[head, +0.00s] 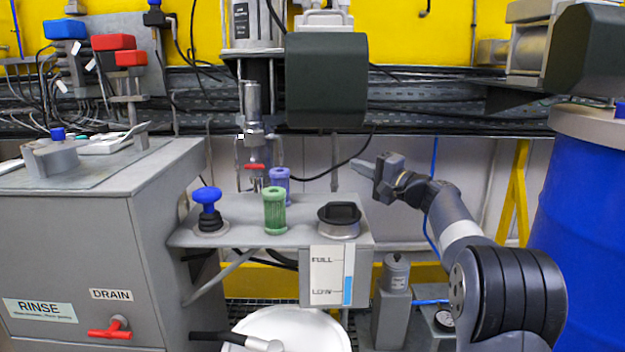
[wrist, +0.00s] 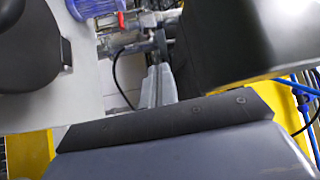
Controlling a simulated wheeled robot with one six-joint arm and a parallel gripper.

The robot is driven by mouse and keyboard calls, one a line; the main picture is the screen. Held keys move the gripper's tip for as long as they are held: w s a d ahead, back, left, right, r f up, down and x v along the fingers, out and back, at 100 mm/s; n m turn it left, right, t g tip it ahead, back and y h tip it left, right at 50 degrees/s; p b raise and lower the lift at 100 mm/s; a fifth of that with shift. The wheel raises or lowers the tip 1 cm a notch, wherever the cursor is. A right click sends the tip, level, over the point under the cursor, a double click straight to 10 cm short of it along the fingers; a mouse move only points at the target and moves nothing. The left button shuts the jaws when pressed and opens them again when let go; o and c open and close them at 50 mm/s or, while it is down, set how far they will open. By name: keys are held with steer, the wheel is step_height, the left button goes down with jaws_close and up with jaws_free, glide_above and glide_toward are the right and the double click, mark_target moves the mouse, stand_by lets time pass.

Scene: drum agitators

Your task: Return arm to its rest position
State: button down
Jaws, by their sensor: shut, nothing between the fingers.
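My gripper (head: 357,166) is raised above and to the right of the small grey shelf, its fingers pointing left and empty. In the wrist view its grey fingers (wrist: 157,88) lie together, with nothing between them. My arm bends up from the lower right. The gripper is apart from the shelf and everything on it.
The shelf (head: 350,235) holds a blue-knobbed plunger (head: 207,198), a green cylinder (head: 274,210), a purple cylinder (head: 281,180) and a black-capped port (head: 339,217). A dark motor box (head: 326,80) hangs above left of my gripper. A blue drum (head: 585,210) stands right.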

steer(key=w+m+h+p, duration=0.1)
steer(key=p, duration=0.5)
steer(key=shift+w+g, duration=0.25)
steer(key=shift+g, duration=0.05)
steer(key=shift+f+m, duration=0.1)
steer(key=shift+m, duration=0.2)
steer(key=shift+f, duration=0.15)
